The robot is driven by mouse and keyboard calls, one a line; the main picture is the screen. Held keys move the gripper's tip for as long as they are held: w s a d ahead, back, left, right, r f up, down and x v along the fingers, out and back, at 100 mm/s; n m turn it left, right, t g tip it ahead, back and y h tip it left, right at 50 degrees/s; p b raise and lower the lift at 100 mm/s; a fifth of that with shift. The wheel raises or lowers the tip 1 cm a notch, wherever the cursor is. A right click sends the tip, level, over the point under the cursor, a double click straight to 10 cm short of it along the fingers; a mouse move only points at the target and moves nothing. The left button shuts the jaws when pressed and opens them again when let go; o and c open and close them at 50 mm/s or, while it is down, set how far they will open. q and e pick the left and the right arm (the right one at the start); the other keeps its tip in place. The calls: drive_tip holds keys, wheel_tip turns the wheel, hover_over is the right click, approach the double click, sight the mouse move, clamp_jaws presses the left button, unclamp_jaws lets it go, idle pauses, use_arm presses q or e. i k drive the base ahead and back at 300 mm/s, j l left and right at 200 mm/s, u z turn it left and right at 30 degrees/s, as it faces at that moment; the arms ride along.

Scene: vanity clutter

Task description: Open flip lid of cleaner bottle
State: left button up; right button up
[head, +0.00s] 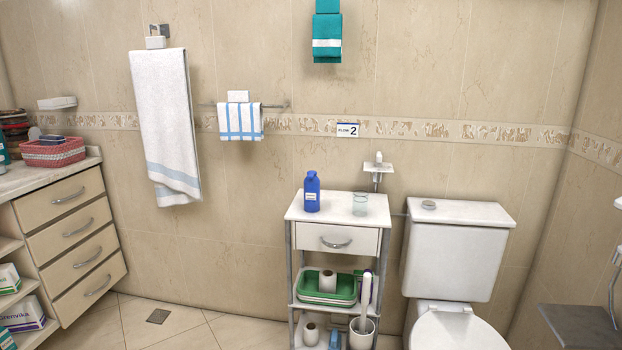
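A blue bottle (312,194) with a white label and a blue cap (312,174) stands upright on top of a small white cabinet (335,216). It looks like the cleaner bottle. Its cap appears closed, but it is too small to make out the flip lid clearly. Neither of my grippers shows in the head view, and nothing touches the bottle.
The toilet (455,262) is to the right. A drawer counter (72,210) is at the left. Floor between counter and cabinet is clear.

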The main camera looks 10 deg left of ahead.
sight(311, 174)
drive_tip(key=i+j+z, duration=0.1)
drive_tip(key=i+j, duration=0.2)
drive_tip(key=i+j+z, duration=0.15)
drive_tip(key=i+j, duration=0.15)
drive_tip(key=j, duration=0.2)
drive_tip(key=i+j+z, duration=0.1)
drive_tip(key=i+j, duration=0.15)
drive_tip(key=j, duration=0.2)
